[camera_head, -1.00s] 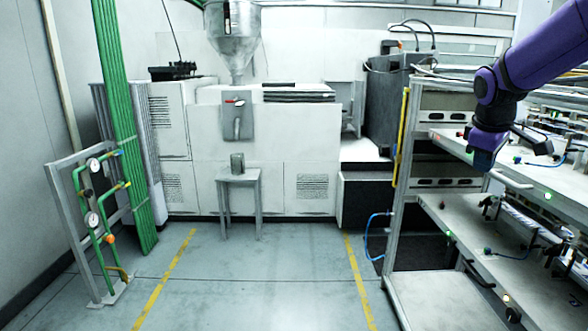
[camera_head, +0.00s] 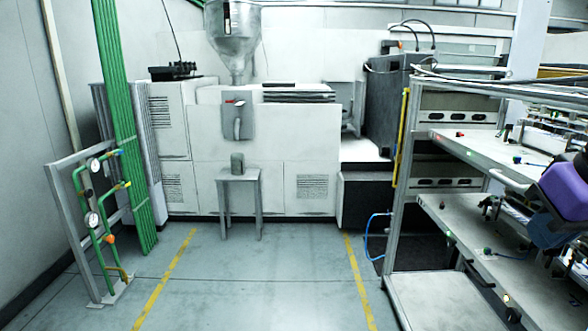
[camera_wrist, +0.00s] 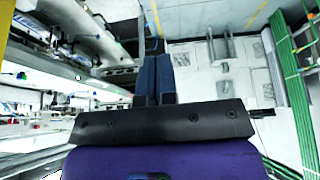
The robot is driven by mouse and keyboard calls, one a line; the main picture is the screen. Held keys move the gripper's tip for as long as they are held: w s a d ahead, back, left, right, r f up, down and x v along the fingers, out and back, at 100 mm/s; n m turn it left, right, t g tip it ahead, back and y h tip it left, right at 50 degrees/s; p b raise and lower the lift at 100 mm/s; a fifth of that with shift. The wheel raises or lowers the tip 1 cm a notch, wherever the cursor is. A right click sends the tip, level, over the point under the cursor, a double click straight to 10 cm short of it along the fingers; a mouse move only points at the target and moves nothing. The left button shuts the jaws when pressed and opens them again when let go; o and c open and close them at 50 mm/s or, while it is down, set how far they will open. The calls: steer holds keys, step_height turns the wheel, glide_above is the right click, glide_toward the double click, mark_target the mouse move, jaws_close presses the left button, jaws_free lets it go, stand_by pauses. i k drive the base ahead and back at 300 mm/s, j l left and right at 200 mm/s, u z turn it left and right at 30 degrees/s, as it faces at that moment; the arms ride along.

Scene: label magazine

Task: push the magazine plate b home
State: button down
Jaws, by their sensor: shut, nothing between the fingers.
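My gripper (camera_wrist: 155,50) shows in the wrist view with its two blue fingers together and nothing between them. Pull-out plates stand one above another in the rack: an upper plate (camera_head: 480,147) and a lower plate (camera_head: 455,222), both carrying fixtures. No label is readable, so I cannot tell which is plate b. In the wrist view the rack's plates (camera_wrist: 65,70) lie left of the fingers. Contact with a plate cannot be told.
The rack's upright post (camera_head: 398,180) stands at its left edge, with a blue hose (camera_head: 368,235) beside it. A small table (camera_head: 238,178) with a can stands before the white machine (camera_head: 290,145). Green pipes (camera_head: 125,130) rise at left.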

mark_target(521, 281)
steer(key=i+j, duration=0.15)
steer(key=j, duration=0.2)
steer(key=i+j, duration=0.15)
steer(key=j, duration=0.2)
steer(key=i+j+z, duration=0.15)
steer(key=j+z, duration=0.15)
steer(key=i+j+z, duration=0.1)
steer(key=j+z, duration=0.5)
steer(key=i+z, duration=0.3)
steer(key=i, duration=0.25)
